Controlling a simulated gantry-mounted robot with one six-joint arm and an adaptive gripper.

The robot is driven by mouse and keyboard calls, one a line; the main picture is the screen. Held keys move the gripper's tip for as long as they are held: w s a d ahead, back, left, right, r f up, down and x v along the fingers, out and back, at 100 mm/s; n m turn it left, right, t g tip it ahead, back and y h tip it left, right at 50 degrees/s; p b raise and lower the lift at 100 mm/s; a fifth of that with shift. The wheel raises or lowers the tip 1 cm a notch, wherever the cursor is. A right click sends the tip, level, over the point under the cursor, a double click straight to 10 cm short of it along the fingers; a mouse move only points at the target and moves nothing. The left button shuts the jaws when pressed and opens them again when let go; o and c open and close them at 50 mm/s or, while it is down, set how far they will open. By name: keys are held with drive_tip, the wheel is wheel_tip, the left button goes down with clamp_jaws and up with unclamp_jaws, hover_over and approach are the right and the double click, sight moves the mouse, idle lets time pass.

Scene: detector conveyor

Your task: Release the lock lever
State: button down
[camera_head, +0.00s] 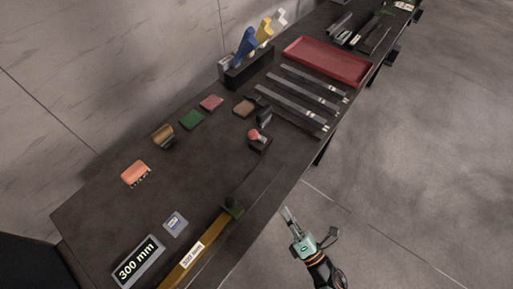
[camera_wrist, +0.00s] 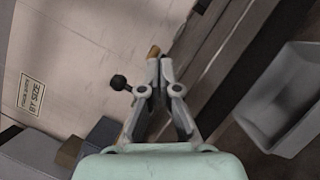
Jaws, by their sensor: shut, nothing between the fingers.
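In the head view my gripper (camera_head: 288,212) is in the air beside the front edge of the dark bench, over the grey floor. In the wrist view my gripper (camera_wrist: 160,66) has its two fingers drawn together at the tips, with nothing between them. A black ball knob (camera_wrist: 120,83) shows just left of the fingers; it may be the lock lever's end, but I cannot tell. A small ochre piece (camera_wrist: 154,52) shows just beyond the fingertips. In the head view a dark slider block (camera_head: 233,206) sits on a long brass-coloured bar (camera_head: 192,256).
The bench (camera_head: 95,205) holds a 300 mm sign (camera_head: 136,262), small coloured blocks, a red-knobbed piece (camera_head: 254,134), several metal strips and a red tray (camera_head: 328,62). The wrist view shows a grey bin (camera_wrist: 275,125) at right and dark boxes at lower left.

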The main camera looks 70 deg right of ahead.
sight(257, 135)
drive_tip(key=b+x, duration=0.1)
drive_tip(key=x, duration=1.8)
drive_tip(key=shift+b, duration=0.3)
drive_tip(key=d, duration=0.1)
drive_tip(key=w+d+r+p, duration=0.1)
drive_tip(key=d+r, duration=0.1)
drive_tip(key=d, duration=0.1)
drive_tip(key=shift+w+d+r, duration=0.1)
drive_tip(key=shift+w, duration=0.05)
drive_tip(key=shift+r+p, duration=0.1)
drive_tip(key=shift+p, duration=0.25)
